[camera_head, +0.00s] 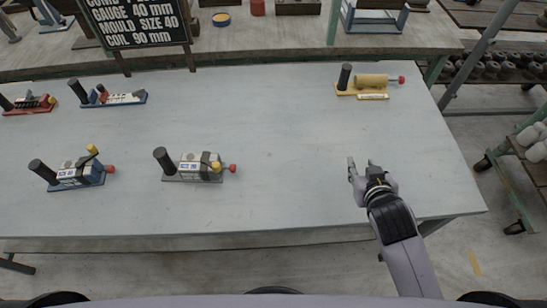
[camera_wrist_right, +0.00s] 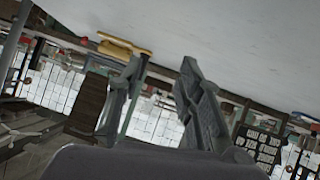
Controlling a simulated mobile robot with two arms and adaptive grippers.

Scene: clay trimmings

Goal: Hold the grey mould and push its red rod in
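The grey mould (camera_head: 194,167) sits on the table left of centre in the head view, with a black upright handle at its left end, a label on its side and a yellow knob on top. Its red rod end (camera_head: 232,168) sticks out at its right. My right gripper (camera_head: 361,164) is open and empty above the right part of the table, well to the right of the red rod end and apart from it. In the right wrist view its two fingers (camera_wrist_right: 160,85) are spread with nothing between them. My left gripper is not in view.
A blue mould (camera_head: 76,177) stands left of the grey one. A yellow mould (camera_head: 367,82) is at the back right. Blue and red devices (camera_head: 108,97) are at the back left. A black sign (camera_head: 137,22) stands behind. The table (camera_head: 290,130) is clear between the grey mould and my right gripper.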

